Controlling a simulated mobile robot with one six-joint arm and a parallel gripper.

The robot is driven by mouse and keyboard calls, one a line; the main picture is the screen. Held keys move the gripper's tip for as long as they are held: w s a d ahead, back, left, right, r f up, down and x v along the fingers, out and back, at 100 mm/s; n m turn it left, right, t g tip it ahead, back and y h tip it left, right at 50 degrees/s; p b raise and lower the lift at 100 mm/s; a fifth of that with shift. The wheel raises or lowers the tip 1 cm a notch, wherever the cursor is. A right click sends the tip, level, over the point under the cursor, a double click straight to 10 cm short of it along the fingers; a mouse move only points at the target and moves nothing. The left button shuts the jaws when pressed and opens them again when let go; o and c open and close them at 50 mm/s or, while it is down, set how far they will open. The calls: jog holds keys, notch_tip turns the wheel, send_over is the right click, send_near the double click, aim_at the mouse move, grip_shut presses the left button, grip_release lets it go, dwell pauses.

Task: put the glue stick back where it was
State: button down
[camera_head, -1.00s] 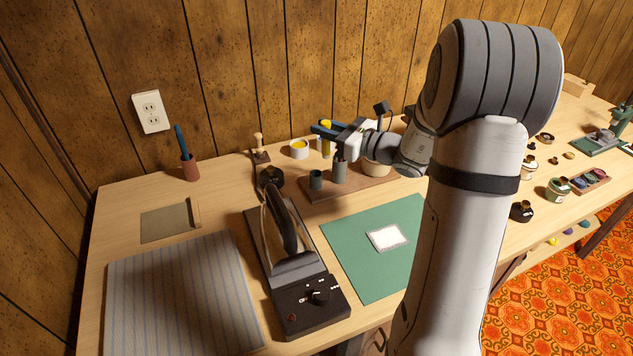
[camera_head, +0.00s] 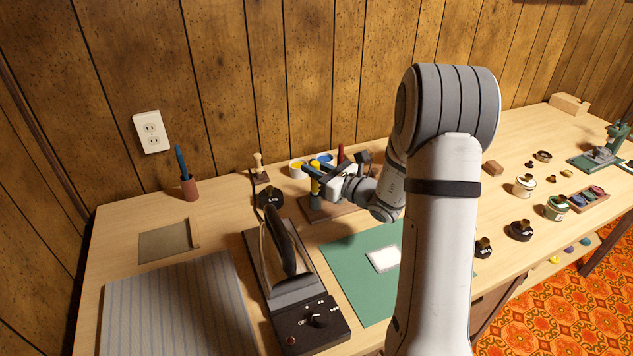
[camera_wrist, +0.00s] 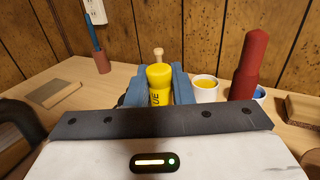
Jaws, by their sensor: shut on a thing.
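My gripper (camera_head: 315,172) is shut on the yellow glue stick (camera_head: 315,185), which stands about upright between the blue fingers. In the wrist view the glue stick (camera_wrist: 160,77) shows a yellow cap and dark letters, between the two blue fingers (camera_wrist: 183,85). In the head view the glue stick is directly over a short dark green cup (camera_head: 315,202) on the brown wooden stand (camera_head: 334,212). I cannot tell whether its lower end is inside the cup or just above it. My gripper hides part of the stand.
A white pot of yellow (camera_head: 296,170) and a red bottle (camera_wrist: 250,68) are close behind. A wooden stamp (camera_head: 260,168) and a red pen cup (camera_head: 189,188) stand farther left.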

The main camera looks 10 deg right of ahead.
aim_at(315, 190)
jog(key=shift+f, duration=1.85)
jog(key=shift+f, duration=0.1)
jog(key=shift+f+b, duration=0.15)
jog(key=shift+b, duration=0.3)
jog(key=c, duration=1.3)
grip_release()
jog(key=shift+r+p, duration=0.35)
jog(key=v, duration=1.2)
jog(key=shift+f, duration=0.1)
